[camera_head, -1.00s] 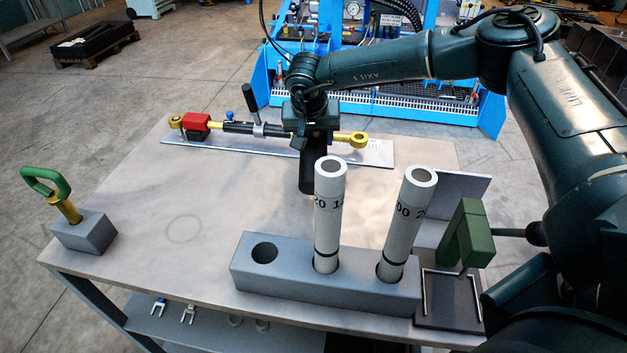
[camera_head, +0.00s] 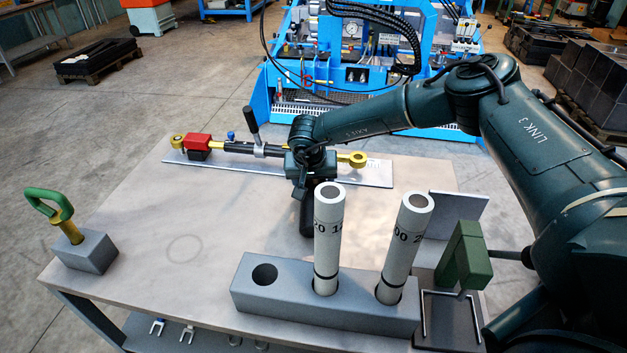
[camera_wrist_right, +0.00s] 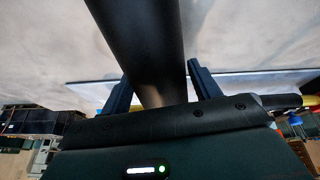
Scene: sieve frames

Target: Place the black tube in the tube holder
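The black tube (camera_head: 306,216) hangs below my right gripper (camera_head: 308,182), roughly upright, behind the left white tube (camera_head: 328,240), which partly hides it. In the right wrist view the black tube (camera_wrist_right: 142,40) runs between the two fingers of the right gripper (camera_wrist_right: 162,85), which is shut on it. The grey tube holder (camera_head: 250,300) lies on the near side of the table. Its left hole (camera_head: 264,274) is empty. The left white tube stands in the middle hole and another white tube (camera_head: 404,245) leans in the right hole. My left gripper is not in view.
On the table (camera_head: 190,220), a green-handled ring piece stands in a grey block (camera_head: 85,252) at left. A rod assembly on a plate (camera_head: 345,173) lies at the back. A green block piece (camera_head: 463,255) stands right of the holder. The table's left middle is clear.

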